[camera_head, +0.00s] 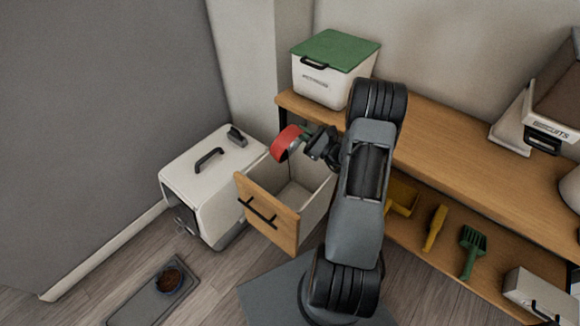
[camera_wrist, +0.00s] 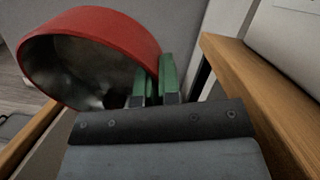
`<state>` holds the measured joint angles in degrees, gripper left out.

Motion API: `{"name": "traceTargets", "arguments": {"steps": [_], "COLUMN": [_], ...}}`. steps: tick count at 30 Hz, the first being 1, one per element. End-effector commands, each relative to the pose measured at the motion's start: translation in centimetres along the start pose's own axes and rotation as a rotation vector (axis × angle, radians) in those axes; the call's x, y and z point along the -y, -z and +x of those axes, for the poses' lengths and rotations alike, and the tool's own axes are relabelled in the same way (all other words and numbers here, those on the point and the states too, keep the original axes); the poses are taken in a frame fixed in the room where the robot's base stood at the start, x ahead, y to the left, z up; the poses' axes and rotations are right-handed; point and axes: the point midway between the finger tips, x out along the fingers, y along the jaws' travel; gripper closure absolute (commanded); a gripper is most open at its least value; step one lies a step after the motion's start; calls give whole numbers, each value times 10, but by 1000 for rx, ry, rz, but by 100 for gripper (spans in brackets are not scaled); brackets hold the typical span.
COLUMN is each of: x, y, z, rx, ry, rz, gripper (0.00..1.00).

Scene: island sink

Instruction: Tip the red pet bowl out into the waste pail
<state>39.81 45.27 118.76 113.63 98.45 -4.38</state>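The red pet bowl (camera_head: 284,142) is held in the air above an open wooden-fronted drawer (camera_head: 268,212). In the wrist view the bowl (camera_wrist: 92,22) is tipped on its side, and its shiny grey inside shows no clear contents. My gripper (camera_head: 303,138) has its green fingers (camera_wrist: 156,82) closed at the bowl's rim. The drawer's pale inside shows below the bowl and looks empty where visible. I cannot tell for certain which container is the waste pail; a white bin with a green lid (camera_head: 335,50) stands shut on the shelf, its label unreadable.
A white pet carrier (camera_head: 208,180) stands left of the drawer. A wooden shelf unit (camera_head: 450,145) runs right, holding a yellow scoop (camera_head: 434,228) and a green slotted scoop (camera_head: 472,250) below. A grey mat (camera_head: 150,300) with a filled bowl (camera_head: 169,280) lies on the floor.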

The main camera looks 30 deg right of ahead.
Motion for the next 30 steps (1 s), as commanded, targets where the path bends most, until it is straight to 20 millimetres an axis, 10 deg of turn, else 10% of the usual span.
{"name": "traceTargets", "arguments": {"steps": [30], "x": [-1], "y": [0], "z": [-9], "rx": [108], "ry": [34], "rz": [-11], "gripper": [100]}}
